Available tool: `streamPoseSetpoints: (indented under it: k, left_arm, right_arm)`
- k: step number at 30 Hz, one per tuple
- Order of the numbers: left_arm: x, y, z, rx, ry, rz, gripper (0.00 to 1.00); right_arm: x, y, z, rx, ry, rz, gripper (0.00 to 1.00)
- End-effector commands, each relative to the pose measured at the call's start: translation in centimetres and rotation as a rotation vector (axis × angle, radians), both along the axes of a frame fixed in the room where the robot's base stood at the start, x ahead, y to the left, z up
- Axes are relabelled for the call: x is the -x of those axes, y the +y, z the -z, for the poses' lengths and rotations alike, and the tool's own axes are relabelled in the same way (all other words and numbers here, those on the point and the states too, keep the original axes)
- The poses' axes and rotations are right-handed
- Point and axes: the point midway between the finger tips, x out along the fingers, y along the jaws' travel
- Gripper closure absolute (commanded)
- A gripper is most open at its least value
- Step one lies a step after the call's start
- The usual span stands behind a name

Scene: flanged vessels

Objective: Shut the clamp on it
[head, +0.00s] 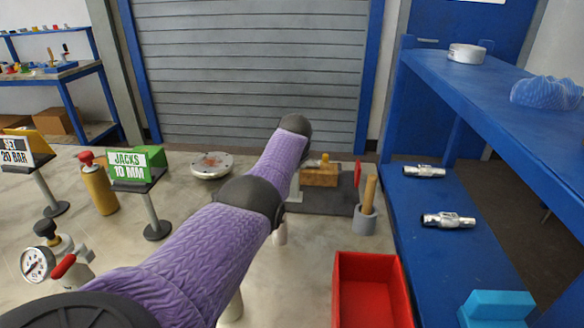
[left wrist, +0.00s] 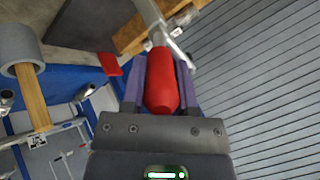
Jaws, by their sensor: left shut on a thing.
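My left gripper (left wrist: 163,75) is shut on the red handle (left wrist: 162,80) in the left wrist view, with a purple finger on each side of it. The handle joins a metal clamp (left wrist: 172,38) at the top of that view. The clamp is beside a wooden block (left wrist: 135,35), which also shows in the head view (head: 320,176) on a dark plate (head: 325,201). In the head view my purple left arm hides the gripper and the handle. Whether the clamp is fully closed I cannot tell. My right gripper is in neither view.
A grey cup with a wooden stick (head: 366,208) and a small red plate (head: 357,174) stand right of the block. A red bin (head: 341,290) is nearer. A blue shelf unit (head: 440,262) with metal fittings is at right. Sign stands (head: 155,205) and a gauge (head: 38,264) are at left.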

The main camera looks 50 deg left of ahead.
Motion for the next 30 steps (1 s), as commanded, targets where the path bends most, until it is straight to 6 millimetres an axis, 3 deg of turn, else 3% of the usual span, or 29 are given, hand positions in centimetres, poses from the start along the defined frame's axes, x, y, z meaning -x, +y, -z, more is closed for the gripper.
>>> streamPoseSetpoints:
  k: [12,13,18,26,30]
  left_arm:
    - [0.0,0.0,-0.2,0.005,0.005,0.004,1.00]
    - [0.0,0.0,-0.2,0.005,0.005,0.004,0.61]
    - [0.0,0.0,-0.2,0.006,0.005,0.002,0.28]
    - [0.0,0.0,-0.2,0.006,0.005,0.002,0.28]
    - [0.3,-0.3,-1.3,0.005,0.005,0.001,0.28]
  right_arm:
    - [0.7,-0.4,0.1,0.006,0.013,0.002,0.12]
    - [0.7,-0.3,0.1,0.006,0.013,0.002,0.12]
    - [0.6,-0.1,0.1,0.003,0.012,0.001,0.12]
    - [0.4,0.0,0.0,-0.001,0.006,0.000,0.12]
    - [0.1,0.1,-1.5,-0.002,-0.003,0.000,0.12]
